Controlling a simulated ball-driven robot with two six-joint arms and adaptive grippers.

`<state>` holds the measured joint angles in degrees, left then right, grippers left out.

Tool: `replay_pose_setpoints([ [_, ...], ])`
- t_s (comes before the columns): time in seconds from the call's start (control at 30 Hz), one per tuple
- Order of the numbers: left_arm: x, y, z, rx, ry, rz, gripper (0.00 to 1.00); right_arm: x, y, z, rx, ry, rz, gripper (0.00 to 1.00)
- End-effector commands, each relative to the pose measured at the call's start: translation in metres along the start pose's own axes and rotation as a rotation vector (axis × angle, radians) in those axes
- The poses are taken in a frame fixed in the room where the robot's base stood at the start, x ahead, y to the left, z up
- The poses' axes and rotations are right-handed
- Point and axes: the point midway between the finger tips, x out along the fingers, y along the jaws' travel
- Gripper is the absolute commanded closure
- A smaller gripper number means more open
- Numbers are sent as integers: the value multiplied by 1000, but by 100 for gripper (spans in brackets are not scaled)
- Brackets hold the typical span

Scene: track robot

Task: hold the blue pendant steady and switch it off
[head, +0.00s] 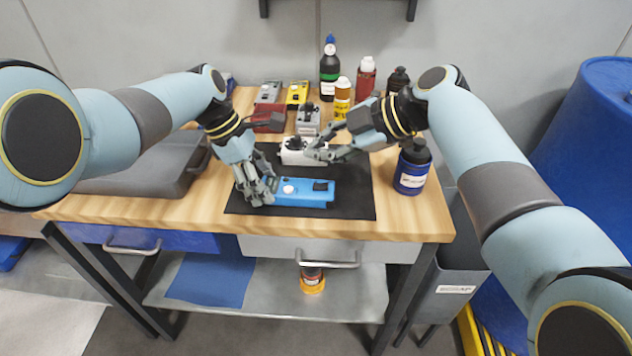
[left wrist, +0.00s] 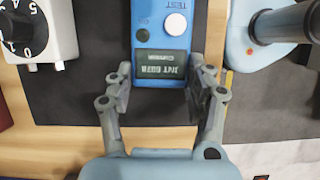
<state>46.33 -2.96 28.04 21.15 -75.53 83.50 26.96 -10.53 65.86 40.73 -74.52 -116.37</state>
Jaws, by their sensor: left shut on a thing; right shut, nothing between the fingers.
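The blue pendant (head: 307,193) lies on the black mat (head: 352,208) on the workbench, with a white round button and a dark part on its top face. My left gripper (head: 262,193) is shut on the pendant's left end, with a finger (left wrist: 120,88) on each side. My right gripper (head: 318,152) is shut and empty, above and behind the pendant, beside a white box with a black dial (head: 292,155).
The white dial box also shows in the left wrist view (left wrist: 42,28). Grey, yellow and red boxes stand behind, with several bottles at the back. A dark blue bottle (head: 412,170) stands right of the mat. A grey case (head: 150,172) is at the left. The mat's front is clear.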

Motion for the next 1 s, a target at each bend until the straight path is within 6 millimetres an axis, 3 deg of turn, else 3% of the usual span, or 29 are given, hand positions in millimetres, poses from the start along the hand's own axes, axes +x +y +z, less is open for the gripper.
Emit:
replay_pose_setpoints([
  [0.07,0,0,0,0,0,0,98,0,0,0,0,0,0,100],
  [0.1,0,0,0,0,0,0,42,0,0,0,0,0,0,100],
  [0.27,0,0,0,0,0,0,21,0,0,0,0,0,0,100],
  [0.67,-4,1,0,0,0,2,19,0,0,0,0,0,0,100],
  [0.87,-28,1,-1,1,1,5,19,0,0,0,0,0,0,100],
  [1.0,-62,1,-1,1,2,6,19,0,0,0,0,0,0,100],
])
